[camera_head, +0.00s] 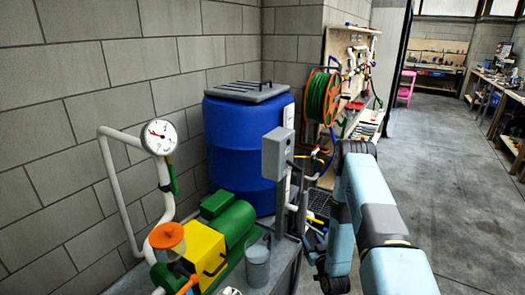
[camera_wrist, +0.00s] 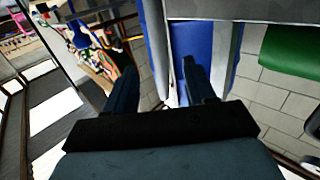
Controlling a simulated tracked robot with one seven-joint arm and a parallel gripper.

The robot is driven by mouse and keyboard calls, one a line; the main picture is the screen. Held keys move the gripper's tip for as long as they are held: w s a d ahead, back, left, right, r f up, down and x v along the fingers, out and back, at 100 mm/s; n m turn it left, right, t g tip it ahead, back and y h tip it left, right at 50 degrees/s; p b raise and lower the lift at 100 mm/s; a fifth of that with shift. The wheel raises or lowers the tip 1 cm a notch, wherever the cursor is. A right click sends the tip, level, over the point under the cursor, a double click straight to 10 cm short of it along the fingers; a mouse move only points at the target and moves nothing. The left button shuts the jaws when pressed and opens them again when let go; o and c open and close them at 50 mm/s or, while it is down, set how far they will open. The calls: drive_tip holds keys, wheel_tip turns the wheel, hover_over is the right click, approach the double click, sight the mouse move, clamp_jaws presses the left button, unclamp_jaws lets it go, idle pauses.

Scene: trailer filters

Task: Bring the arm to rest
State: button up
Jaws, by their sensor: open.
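My arm (camera_head: 372,200) is folded at the right of the head view, its elbow up and its lower part hanging down. My gripper (camera_wrist: 160,72) is in the wrist view, its two dark fingers apart with nothing held between them. Beyond the fingers there are grey upright surfaces and part of the blue barrel (camera_wrist: 186,38). In the head view the fingers are small and partly lost against the dark clutter beside the arm.
The blue barrel (camera_head: 240,140) stands by the block wall, behind the grey switch box (camera_head: 278,153). A green and yellow pump (camera_head: 225,235), a gauge (camera_head: 159,137) and a grey bucket (camera_head: 258,265) are at left. A hose reel (camera_head: 320,97) is behind. Open floor (camera_head: 450,190) lies right.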

drive_tip(key=w+r+n+g, duration=0.1)
drive_tip(key=w+r+g, duration=0.1)
drive_tip(key=w+r, duration=0.5)
drive_tip(key=w+r+g, duration=0.1)
drive_tip(key=w+r, duration=0.1)
drive_tip(key=r, duration=0.9)
drive_tip(key=s+r+g+h, duration=0.1)
drive_tip(key=s+r+g, duration=0.1)
drive_tip(key=r, duration=0.7)
drive_tip(key=s+r+g+h, duration=0.1)
drive_tip(key=s+r+h, duration=0.15)
drive_tip(key=r, duration=0.75)
drive_tip(key=s+r+m+g, duration=0.2)
drive_tip(key=s+r+g, duration=0.1)
drive_tip(key=s+r, duration=1.2)
drive_tip(key=s+a+r+g, duration=0.1)
drive_tip(key=s, duration=1)
drive_tip(key=s+a+r+m+g, duration=0.1)
drive_tip(key=s+g, duration=0.1)
drive_tip(key=s, duration=1)
drive_tip(key=shift+s+a+r+y, duration=0.2)
drive_tip(key=shift+a+r+y, duration=0.15)
